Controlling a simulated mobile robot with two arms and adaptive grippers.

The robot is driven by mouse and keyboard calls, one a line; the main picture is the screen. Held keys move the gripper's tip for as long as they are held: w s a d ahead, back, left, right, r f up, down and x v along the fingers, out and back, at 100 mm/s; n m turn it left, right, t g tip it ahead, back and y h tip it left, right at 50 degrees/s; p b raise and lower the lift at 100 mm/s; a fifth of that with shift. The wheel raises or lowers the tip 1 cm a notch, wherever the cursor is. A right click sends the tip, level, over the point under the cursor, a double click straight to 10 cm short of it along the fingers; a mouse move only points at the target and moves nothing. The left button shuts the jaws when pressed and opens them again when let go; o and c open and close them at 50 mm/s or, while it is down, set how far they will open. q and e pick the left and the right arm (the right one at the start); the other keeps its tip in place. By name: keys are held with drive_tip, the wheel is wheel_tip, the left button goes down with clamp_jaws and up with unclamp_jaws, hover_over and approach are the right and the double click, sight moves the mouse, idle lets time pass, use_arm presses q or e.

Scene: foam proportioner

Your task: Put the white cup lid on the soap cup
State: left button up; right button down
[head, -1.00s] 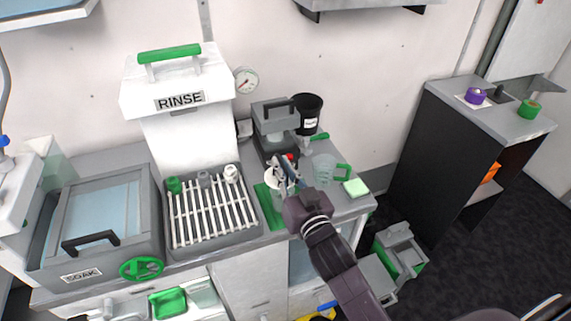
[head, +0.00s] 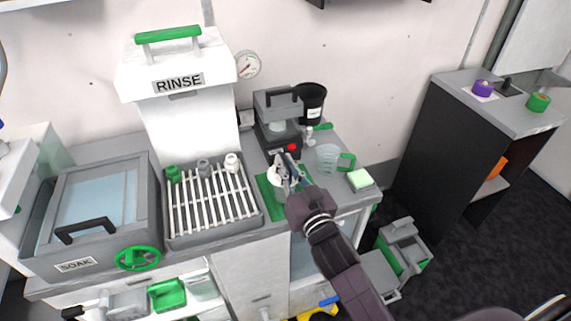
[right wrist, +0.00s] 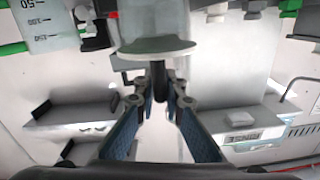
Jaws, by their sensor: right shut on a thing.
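My right gripper (head: 287,172) is over the green mat (head: 268,190) in the head view. In the right wrist view its fingers (right wrist: 159,98) are shut on the dark stem of a white disc, which looks like the white cup lid (right wrist: 158,47). In the head view a white cup-like shape (head: 276,180) shows beside and below the fingers; it may be the soap cup, partly hidden by the gripper. I cannot tell whether the lid touches it. My left gripper is not in view.
A grey machine with a red button (head: 291,147) stands behind the mat. A clear jug with a green handle (head: 327,158) and a green-and-white block (head: 360,179) are to the right. The slatted rack (head: 205,212), holding green, grey and white pieces, is left.

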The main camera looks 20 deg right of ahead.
sight(294, 183)
drive_tip(key=shift+d+p, duration=0.1)
drive_tip(key=shift+p, duration=0.25)
idle(0.6)
drive_tip(key=shift+f+b, duration=0.4)
drive_tip(key=shift+f, duration=0.15)
drive_tip(key=c, duration=2.3)
unclamp_jaws()
drive_tip(key=shift+s+d+p, duration=0.15)
drive_tip(key=shift+s+p, duration=0.4)
drive_tip(key=shift+s, duration=2.05)
drive_tip(key=shift+s+d+p, duration=0.2)
drive_tip(key=shift+s+p, duration=0.1)
drive_tip(key=shift+s, duration=2.65)
